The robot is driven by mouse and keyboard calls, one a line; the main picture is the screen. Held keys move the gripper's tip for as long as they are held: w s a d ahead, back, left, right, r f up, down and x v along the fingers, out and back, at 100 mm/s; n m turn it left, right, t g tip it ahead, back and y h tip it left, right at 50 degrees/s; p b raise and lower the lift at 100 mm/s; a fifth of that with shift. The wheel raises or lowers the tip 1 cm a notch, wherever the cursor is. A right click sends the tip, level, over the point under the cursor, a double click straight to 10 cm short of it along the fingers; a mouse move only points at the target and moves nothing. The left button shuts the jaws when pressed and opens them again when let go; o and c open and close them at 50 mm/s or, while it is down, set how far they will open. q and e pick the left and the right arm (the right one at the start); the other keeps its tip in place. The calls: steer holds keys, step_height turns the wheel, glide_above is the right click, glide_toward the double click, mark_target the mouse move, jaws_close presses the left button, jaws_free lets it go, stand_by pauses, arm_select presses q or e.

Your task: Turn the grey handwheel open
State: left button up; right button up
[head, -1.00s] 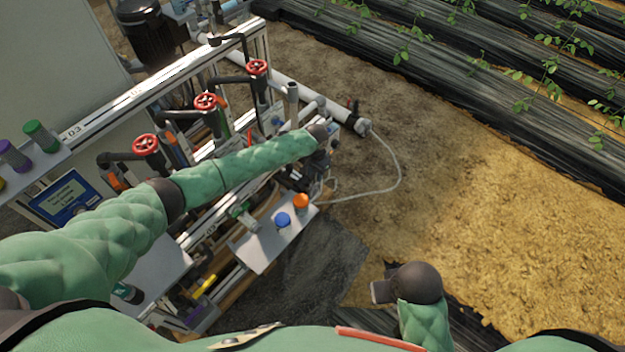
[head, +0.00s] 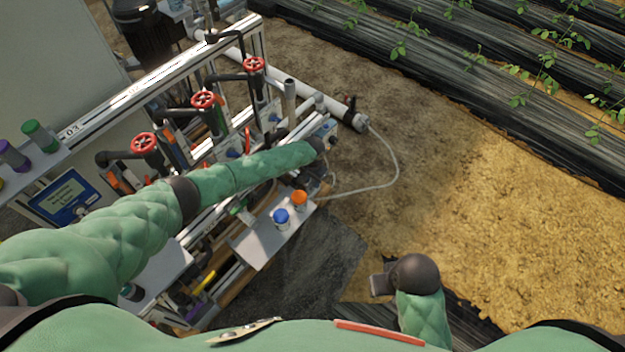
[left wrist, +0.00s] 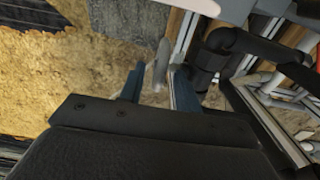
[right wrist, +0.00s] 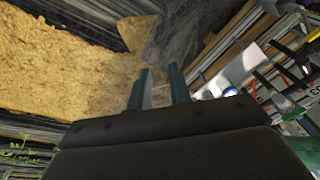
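In the left wrist view, a grey rounded piece (left wrist: 161,64), likely the rim of the grey handwheel seen edge-on, shows between the two fingers of my left gripper (left wrist: 158,80). The fingers stand apart, one to each side of it, and I cannot tell whether either touches it. In the head view my left forearm and wrist hide the handwheel and most of that gripper. My right gripper (right wrist: 158,78) is open and empty, low over the ground; its hand also shows at the bottom of the head view (head: 381,285).
Three red handwheels (head: 204,99) stand on the skid's pipes behind my left arm. A shelf (head: 258,244) with a blue-capped bottle (head: 282,218) and an orange-capped bottle (head: 299,199) juts out in front. A thin hose (head: 390,178) loops right. Open soil lies right.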

arm_select(q)
steer(key=c, duration=0.6)
jaws_close()
steer(key=shift+s, duration=0.1)
arm_select(e)
steer(key=shift+s+r, duration=0.1)
steer(key=shift+s, duration=0.2)
arm_select(q)
steer(key=shift+s+a+t+h+p, duration=0.15)
steer(key=shift+t+h+p, duration=0.25)
steer(key=shift+t+p, duration=0.2)
arm_select(e)
steer(key=f, duration=0.2)
steer(key=w+f, duration=0.1)
steer(key=f, duration=0.1)
steer(key=shift+w+f, duration=0.15)
steer(key=shift+f, duration=0.15)
arm_select(q)
steer(key=o, duration=0.6)
jaws_free()
arm_select(e)
steer(key=shift+a, duration=0.1)
arm_select(q)
steer(key=shift+r, duration=0.1)
